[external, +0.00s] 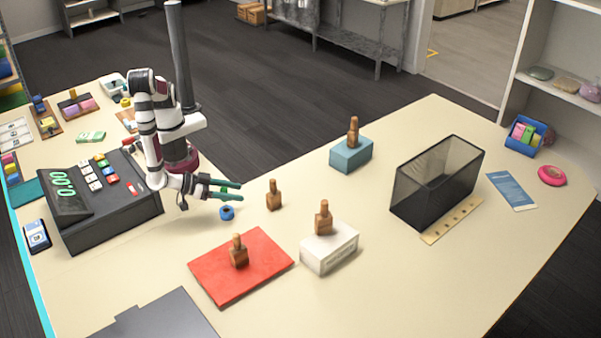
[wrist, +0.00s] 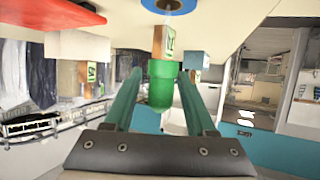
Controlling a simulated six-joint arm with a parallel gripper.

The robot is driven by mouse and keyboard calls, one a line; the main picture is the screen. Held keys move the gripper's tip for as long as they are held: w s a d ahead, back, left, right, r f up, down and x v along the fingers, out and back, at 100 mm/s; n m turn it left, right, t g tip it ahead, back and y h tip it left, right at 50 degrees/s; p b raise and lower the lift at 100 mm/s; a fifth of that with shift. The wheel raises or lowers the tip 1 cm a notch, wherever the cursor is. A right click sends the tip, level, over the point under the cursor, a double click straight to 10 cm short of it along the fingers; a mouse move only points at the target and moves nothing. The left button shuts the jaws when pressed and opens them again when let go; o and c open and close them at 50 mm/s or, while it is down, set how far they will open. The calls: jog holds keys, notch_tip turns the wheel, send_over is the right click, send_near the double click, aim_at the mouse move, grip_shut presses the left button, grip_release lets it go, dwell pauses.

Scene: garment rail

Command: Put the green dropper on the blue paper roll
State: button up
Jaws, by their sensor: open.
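The green dropper (wrist: 161,84) shows between my gripper's teal fingers in the wrist view, rounded end toward the camera's lower side. A gap shows on each side of it. My gripper (wrist: 160,74) is open. In the external view my gripper (external: 238,190) points right, low over the table, and I cannot pick out the dropper there. The blue paper roll (external: 227,213) sits on the table just below the fingertips. It also shows at the top edge of the wrist view (wrist: 156,6), where the table appears uppermost. What supports the dropper is unclear.
Brown wooden pieces stand on the bare table (external: 273,197), the blue box (external: 350,157), the white box (external: 330,255) and the red mat (external: 215,287). A dark bin (external: 420,200) stands to the right. A black register (external: 110,215) is left. The front right table is clear.

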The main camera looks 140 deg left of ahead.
jog(key=shift+d+r, duration=0.3)
jog(key=v, duration=1.1)
jog(key=w+d+r+m+t+h, duration=0.3)
jog(key=w+d+m+h, duration=0.15)
jog(key=w+h, duration=0.35)
jog(key=s+d+r+m+h, duration=0.1)
jog(key=d+r+m+h, duration=0.4)
jog(key=r+m+h, duration=0.2)
jog(key=s+a+m+g+y, duration=0.2)
jog(key=s+a+m+g, duration=0.1)
jog(key=s+a, duration=0.6)
jog(key=s+a+m+g+y, duration=0.2)
jog(key=s+a+m+g, duration=0.2)
jog(key=s+a, duration=0.6)
jog(key=s+g, duration=0.2)
jog(key=s, duration=0.4)
jog(key=shift+s+a+r+y, duration=0.2)
jog(key=shift+s+a+y, duration=0.05)
jog(key=shift+y, duration=0.05)
